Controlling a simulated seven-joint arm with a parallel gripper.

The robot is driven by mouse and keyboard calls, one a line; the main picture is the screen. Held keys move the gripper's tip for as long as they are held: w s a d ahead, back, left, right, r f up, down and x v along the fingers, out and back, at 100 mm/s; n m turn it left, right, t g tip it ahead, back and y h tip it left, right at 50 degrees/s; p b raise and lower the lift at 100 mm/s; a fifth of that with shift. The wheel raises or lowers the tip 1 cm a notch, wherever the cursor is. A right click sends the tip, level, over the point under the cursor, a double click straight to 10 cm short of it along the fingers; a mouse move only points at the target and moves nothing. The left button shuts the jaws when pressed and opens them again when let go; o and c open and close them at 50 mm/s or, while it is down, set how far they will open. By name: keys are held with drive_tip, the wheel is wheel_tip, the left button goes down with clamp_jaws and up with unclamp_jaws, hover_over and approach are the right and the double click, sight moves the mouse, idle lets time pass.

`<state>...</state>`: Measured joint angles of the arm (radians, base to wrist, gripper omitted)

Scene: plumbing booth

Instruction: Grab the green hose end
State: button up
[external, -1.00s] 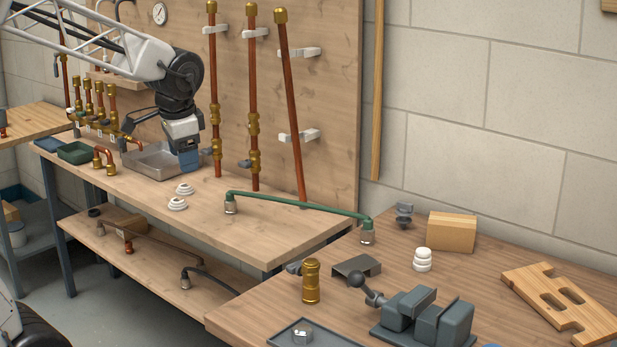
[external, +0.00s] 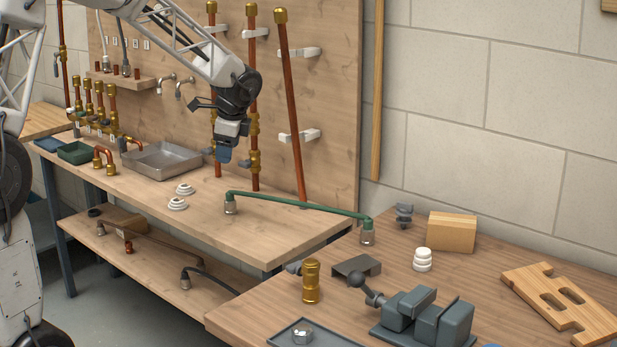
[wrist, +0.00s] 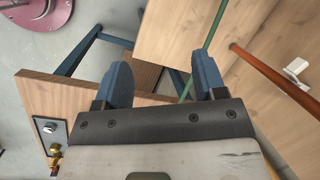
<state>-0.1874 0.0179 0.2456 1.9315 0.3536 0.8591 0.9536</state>
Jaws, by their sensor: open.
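The green hose (external: 295,204) spans the gap between the two benches in the external view. Its left end (external: 231,204) has a metal fitting and stands on the left bench. Its right end (external: 367,232) has a like fitting on the right bench. My gripper (external: 224,155) is open and empty, above the left bench, up and slightly left of the hose's left end and apart from it. In the wrist view my two blue fingers (wrist: 163,80) are spread, and part of the green hose (wrist: 214,25) shows beyond them. The hose ends are not clear there.
A leaning copper pipe (external: 292,115) and upright copper pipes (external: 253,110) stand by the wooden back panel. White stacked rings (external: 178,204) lie left of the hose. A metal tray (external: 162,160) is further left. A vise (external: 425,318) and brass fitting (external: 311,282) stand on the right bench.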

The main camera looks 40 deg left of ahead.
drive_tip(key=w+a+f+m, duration=0.3)
drive_tip(key=w+a+f, duration=0.4)
drive_tip(key=w, duration=0.1)
drive_tip(key=m+g+y, duration=0.1)
drive_tip(key=m, duration=0.2)
hover_over(231, 192)
drive_tip(key=d, duration=0.3)
wheel_tip(231, 192, down, 8)
drive_tip(key=shift+a+f, duration=0.2)
drive_tip(key=shift+s+f, duration=0.1)
drive_tip(key=shift+x, duration=1.2)
drive_tip(key=shift+f, duration=0.1)
drive_tip(key=shift+x, duration=2.5)
drive_tip(key=shift+c, duration=0.4)
